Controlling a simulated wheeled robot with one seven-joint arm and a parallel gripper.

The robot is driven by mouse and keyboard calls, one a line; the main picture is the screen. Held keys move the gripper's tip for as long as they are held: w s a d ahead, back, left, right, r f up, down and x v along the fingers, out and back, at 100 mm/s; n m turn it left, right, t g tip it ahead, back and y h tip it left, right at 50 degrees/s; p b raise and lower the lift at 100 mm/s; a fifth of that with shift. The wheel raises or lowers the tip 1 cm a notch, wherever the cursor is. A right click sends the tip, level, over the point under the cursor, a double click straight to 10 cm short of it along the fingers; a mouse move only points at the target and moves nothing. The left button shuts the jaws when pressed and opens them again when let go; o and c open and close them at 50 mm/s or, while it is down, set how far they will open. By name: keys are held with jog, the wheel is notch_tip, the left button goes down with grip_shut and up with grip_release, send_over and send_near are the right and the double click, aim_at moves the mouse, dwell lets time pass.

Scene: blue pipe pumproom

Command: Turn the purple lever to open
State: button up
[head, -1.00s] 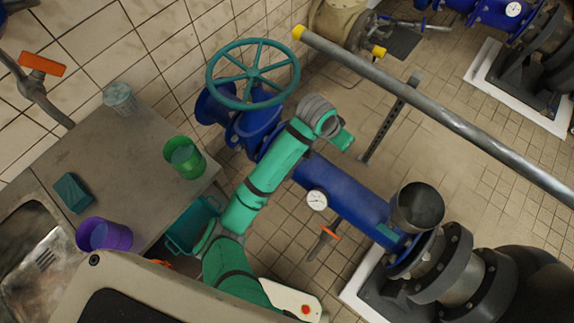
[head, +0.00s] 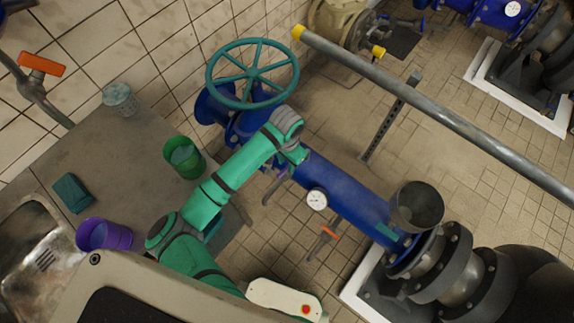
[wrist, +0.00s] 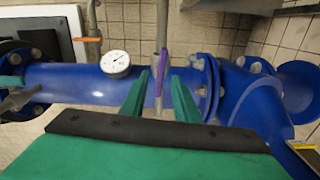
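The purple lever (wrist: 161,74) stands upright in the wrist view, in front of the blue pipe (wrist: 75,82) and below a grey vertical pipe. My gripper (wrist: 160,92) is open, with one green finger on each side of the lever in that view. I cannot tell whether either finger touches it. In the head view, my gripper (head: 292,156) is beside the blue pipe (head: 345,190), partly hidden by my wrist. Most of the lever is hidden or too small to make out there.
A pressure gauge (head: 317,199) and an orange-handled valve (head: 329,232) are close by on the right. A teal handwheel (head: 253,74) stands behind. A table (head: 120,180) on the left holds a green cup (head: 184,157) and a purple cup (head: 104,235).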

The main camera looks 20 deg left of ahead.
aim_at(286, 170)
jog(key=shift+a+f, duration=0.1)
jog(key=shift+f, duration=1.35)
grip_shut()
jog(key=shift+n, duration=0.8)
jog(key=shift+w, duration=0.1)
